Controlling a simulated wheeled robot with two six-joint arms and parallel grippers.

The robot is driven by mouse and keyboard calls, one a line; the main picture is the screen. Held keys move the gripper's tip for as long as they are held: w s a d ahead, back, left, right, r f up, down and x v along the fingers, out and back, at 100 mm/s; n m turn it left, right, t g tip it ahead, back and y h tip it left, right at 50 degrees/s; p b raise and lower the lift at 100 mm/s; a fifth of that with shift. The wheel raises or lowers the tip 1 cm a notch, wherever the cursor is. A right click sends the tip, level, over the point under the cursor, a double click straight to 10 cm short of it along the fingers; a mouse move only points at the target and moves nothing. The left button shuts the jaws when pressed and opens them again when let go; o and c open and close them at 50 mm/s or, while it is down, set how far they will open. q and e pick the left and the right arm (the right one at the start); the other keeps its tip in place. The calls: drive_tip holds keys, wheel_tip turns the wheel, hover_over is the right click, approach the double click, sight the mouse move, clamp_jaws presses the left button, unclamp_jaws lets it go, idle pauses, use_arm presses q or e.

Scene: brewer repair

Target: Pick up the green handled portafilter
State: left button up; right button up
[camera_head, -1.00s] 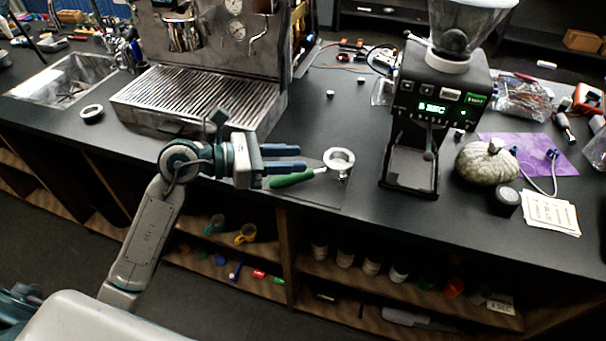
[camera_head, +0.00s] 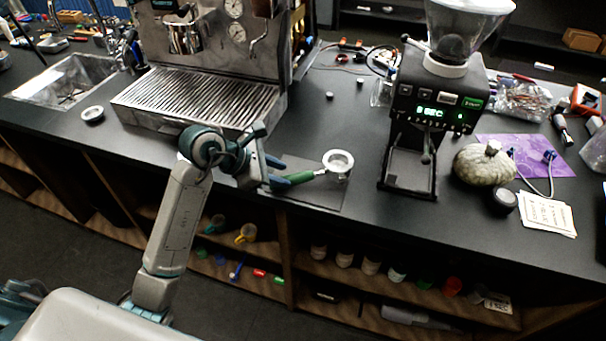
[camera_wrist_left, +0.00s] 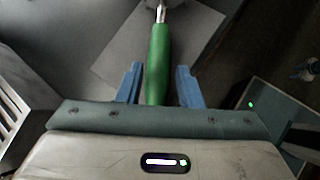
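The green handled portafilter (camera_head: 300,177) lies on a dark mat near the front edge of the counter, its round metal basket to the right and its handle pointing left. My left gripper (camera_head: 277,171) is at the handle end. In the left wrist view, the green handle (camera_wrist_left: 158,62) runs between the two blue fingers of the open left gripper (camera_wrist_left: 160,84), with a gap on each side. My right gripper is not in view.
An espresso machine (camera_head: 215,62) with a drip tray stands behind my left arm. A grinder (camera_head: 432,110) stands right of the portafilter, with a pumpkin (camera_head: 484,164) beyond it. The mat (camera_head: 318,198) around the portafilter is otherwise clear.

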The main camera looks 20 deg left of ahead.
sight(292, 176)
use_arm(q)
drive_tip(key=shift+w+d+f+p, duration=0.25)
drive_tip(key=shift+d+p, duration=0.05)
drive_tip(key=shift+p, duration=0.15)
drive_tip(key=p+x, duration=0.1)
drive_tip(key=x, duration=0.2)
drive_tip(key=shift+w+d+p, duration=0.15)
drive_tip(key=shift+p, duration=0.15)
drive_tip(key=shift+w+d+f, duration=0.25)
drive_tip(key=shift+f, duration=0.25)
clamp_jaws()
